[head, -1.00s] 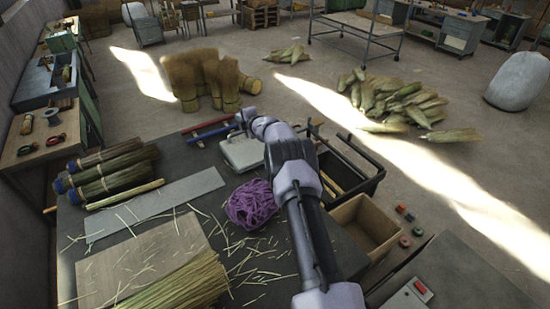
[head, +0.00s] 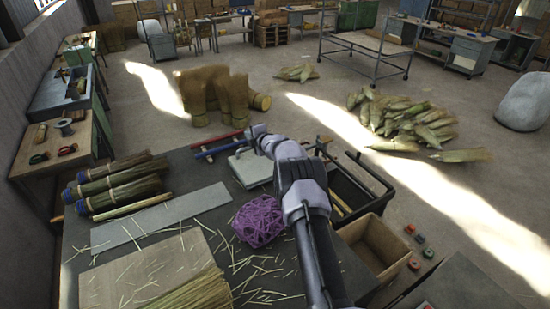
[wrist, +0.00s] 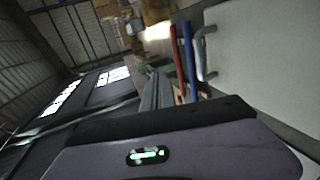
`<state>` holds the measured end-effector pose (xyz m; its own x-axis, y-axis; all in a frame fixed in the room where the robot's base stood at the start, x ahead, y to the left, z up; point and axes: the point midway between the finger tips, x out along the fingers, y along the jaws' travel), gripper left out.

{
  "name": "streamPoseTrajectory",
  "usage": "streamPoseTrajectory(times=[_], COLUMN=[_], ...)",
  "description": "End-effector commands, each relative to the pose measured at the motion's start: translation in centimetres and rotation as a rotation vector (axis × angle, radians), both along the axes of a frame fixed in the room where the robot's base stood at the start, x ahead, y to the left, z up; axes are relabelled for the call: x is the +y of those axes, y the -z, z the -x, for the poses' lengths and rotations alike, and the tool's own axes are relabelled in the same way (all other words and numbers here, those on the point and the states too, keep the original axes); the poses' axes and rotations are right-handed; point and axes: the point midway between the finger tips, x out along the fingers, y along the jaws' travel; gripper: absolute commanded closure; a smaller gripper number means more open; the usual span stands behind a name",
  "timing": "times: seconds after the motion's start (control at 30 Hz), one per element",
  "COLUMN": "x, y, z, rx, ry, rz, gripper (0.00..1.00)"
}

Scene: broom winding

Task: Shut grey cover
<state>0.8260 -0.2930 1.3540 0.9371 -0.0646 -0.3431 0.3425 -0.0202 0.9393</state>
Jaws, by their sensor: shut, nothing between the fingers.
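The grey cover (head: 250,169) is a pale flat panel on the far part of the dark workbench, left of my arm. Part of it is hidden behind my arm. In the wrist view the pale panel (wrist: 268,60) fills the right side, with a light bar handle (wrist: 204,52) along its left edge. My gripper (head: 257,132) is at the panel's far edge, shut and empty. Its fingertips are small and hard to make out in the head view. I cannot tell whether it touches the panel, nor how far the cover is tilted.
Red and blue bars (head: 217,146) lie just left of my gripper. A purple twine bundle (head: 259,221) sits in front of the cover. A black open crate (head: 352,190) and a wooden box (head: 376,247) stand right of my arm. Broom bundles (head: 118,185) lie at left.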

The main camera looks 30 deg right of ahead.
Motion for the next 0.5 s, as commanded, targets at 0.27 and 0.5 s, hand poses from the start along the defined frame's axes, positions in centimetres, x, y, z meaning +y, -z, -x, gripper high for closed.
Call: streamPoseTrajectory(times=[0.27, 0.5], x=[0.2, 0.7], y=[-2.0, -4.3], z=[5.6, 11.9], rx=[-0.003, -0.005], ry=[0.008, 0.008], rz=[0.003, 0.004], gripper=[1.00, 1.00])
